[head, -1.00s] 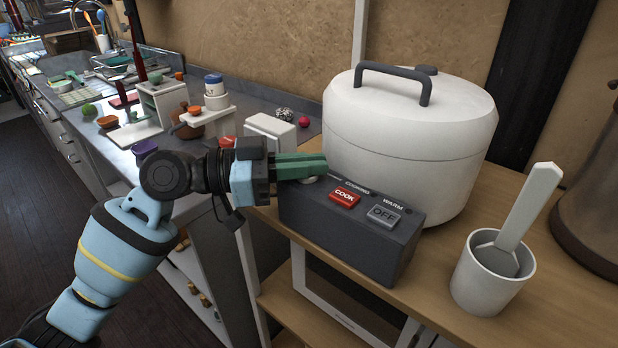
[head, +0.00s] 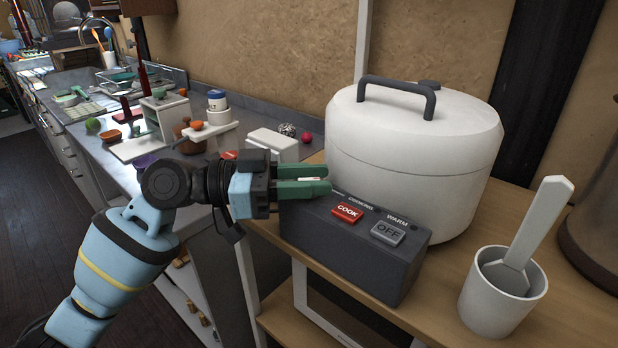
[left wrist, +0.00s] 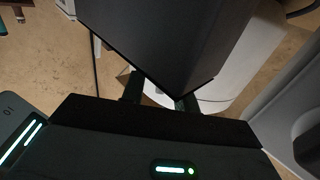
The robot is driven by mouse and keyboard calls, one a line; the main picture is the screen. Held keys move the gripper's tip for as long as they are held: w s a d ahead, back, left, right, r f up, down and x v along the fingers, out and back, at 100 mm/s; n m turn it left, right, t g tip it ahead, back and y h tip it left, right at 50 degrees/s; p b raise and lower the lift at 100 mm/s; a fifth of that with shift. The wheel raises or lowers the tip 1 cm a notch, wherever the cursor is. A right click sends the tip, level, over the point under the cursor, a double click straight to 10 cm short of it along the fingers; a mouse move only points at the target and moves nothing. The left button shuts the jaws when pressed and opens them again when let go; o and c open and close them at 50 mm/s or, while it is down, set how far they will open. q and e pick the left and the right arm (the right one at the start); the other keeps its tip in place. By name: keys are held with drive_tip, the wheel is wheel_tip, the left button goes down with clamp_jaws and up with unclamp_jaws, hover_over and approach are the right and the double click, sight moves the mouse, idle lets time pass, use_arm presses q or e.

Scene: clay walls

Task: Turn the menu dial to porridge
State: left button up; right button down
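The dark grey control box (head: 340,255) stands in front of the white rice cooker (head: 410,150). Its red COOK button (head: 347,212) and grey OFF button (head: 388,232) show on top. My left gripper (head: 322,180) is at the box's left end, its two green fingers apart, one above the other in the head view. A pale sliver shows between them; I cannot tell if it is the menu dial. The dial and its porridge mark are otherwise hidden. The left wrist view shows the fingers (left wrist: 160,95) apart, with a dark body close in front. My right gripper is not in view.
A white cup (head: 500,305) with a spatula (head: 535,225) stands on the wooden shelf to the right. A brown vessel (head: 595,240) is at the right edge. A cluttered grey counter (head: 120,165) lies to the left.

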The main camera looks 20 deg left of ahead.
use_arm(q)
drive_tip(key=v, duration=0.7)
drive_tip(key=shift+s+a+b, duration=0.15)
drive_tip(key=shift+a+b, duration=0.2)
drive_tip(key=shift+b, duration=0.1)
drive_tip(key=shift+a, duration=0.1)
